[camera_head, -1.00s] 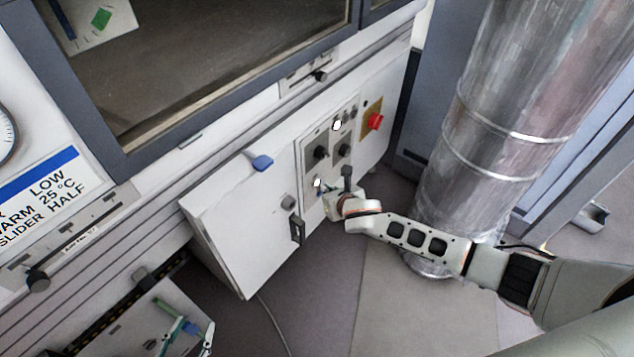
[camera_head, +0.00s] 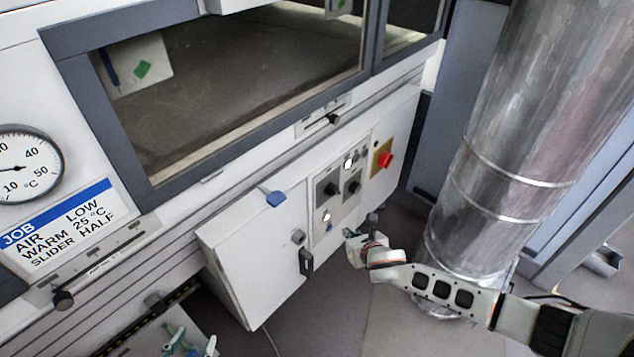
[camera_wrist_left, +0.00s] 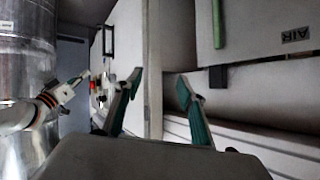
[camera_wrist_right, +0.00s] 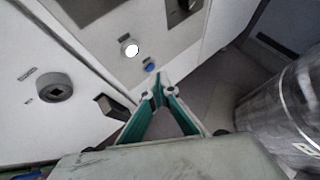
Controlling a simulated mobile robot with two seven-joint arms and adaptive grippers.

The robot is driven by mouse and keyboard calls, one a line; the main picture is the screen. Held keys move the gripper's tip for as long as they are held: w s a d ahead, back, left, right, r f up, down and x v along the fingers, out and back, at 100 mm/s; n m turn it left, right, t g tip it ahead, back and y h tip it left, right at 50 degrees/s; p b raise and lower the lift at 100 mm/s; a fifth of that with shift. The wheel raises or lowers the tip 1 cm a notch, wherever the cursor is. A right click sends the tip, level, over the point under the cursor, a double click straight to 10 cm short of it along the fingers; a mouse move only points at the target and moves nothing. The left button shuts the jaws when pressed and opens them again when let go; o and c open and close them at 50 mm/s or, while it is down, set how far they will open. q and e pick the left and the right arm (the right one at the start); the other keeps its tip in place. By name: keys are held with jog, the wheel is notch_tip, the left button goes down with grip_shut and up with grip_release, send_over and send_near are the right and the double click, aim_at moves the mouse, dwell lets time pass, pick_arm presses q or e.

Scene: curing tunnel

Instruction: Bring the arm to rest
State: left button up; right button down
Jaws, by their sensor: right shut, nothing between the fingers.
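My right gripper (camera_head: 350,237) is at the front of the control panel (camera_head: 318,235), low on its right side. In the right wrist view its green-lined fingers (camera_wrist_right: 162,88) meet at the tips with nothing between them. A white lit lamp (camera_wrist_right: 130,48) and a small blue button (camera_wrist_right: 150,67) lie just beyond the tips; contact with the panel cannot be told. My left gripper (camera_head: 190,345) is at the bottom edge of the head view, partly cut off. In the left wrist view its fingers (camera_wrist_left: 161,88) stand wide apart and empty.
A large metal duct (camera_head: 510,150) stands close to the right arm. The white cabinet door (camera_head: 250,255) has a black handle (camera_head: 306,262). A red button (camera_head: 385,160) sits at the panel's right. A job card (camera_head: 70,225) and a dial gauge (camera_head: 25,165) are at left.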

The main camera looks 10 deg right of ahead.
jog(key=s+a+m+y+p, duration=0.1)
jog(key=s+a+m, duration=0.3)
jog(key=s+m, duration=0.35)
jog(key=s+a+m+y+p, duration=0.2)
jog(key=s+a+m, duration=0.3)
jog(key=s+m, duration=0.25)
pick_arm(q)
jog(key=shift+n+g, duration=0.3)
jog(key=shift+g, duration=0.3)
jog(key=s, duration=0.1)
jog(key=s+f+p, duration=0.2)
jog(key=s, duration=0.1)
jog(key=shift+s+d, duration=0.1)
jog(key=shift+d, duration=0.3)
pick_arm(e)
jog(key=s+d+r+m+h, duration=0.1)
jog(key=s+d+m, duration=0.3)
jog(key=s+m, duration=0.4)
jog(key=s+d+r+m, duration=0.3)
jog(key=s+d+m, duration=0.1)
jog(key=s+m, duration=0.4)
jog(key=shift+s+d+r+m+h, duration=0.15)
jog(key=shift+d+r+m+h, duration=0.2)
jog(key=shift+m, duration=0.85)
jog(key=shift+a, duration=0.1)
